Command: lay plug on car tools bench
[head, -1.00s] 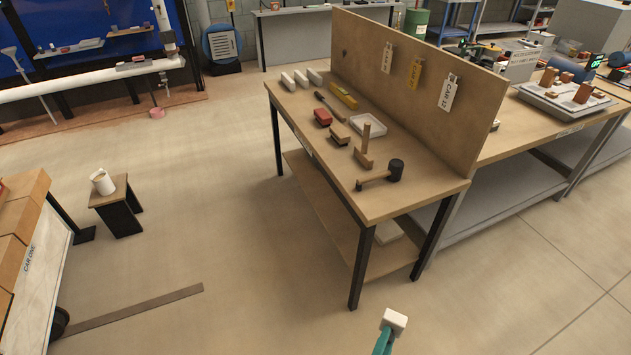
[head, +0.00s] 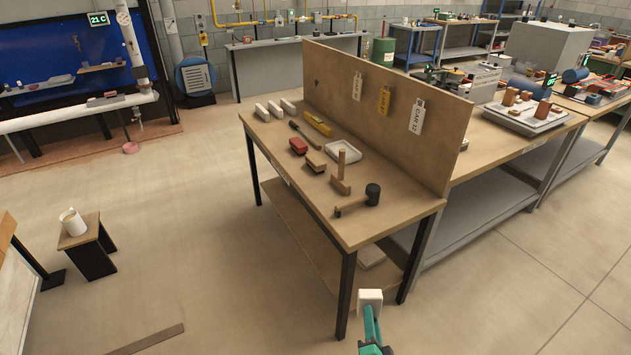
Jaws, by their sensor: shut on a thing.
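My gripper (head: 371,322), teal, shows at the bottom of the head view, shut on a small white block-shaped plug (head: 370,298). The plug is held in front of the near right end of a wooden bench (head: 345,229) and is apart from its top. On the bench top lie a black mallet (head: 371,195), a wooden tool with an upright handle (head: 341,175), brushes, a red block (head: 298,146), a white tray (head: 343,150), a yellow level (head: 317,124) and several white bars (head: 270,110).
A tall back panel (head: 440,140) with hanging tags closes the bench's far side. A stool (head: 88,243) with a mug (head: 73,222) stands at left. The bench's front corner top is bare.

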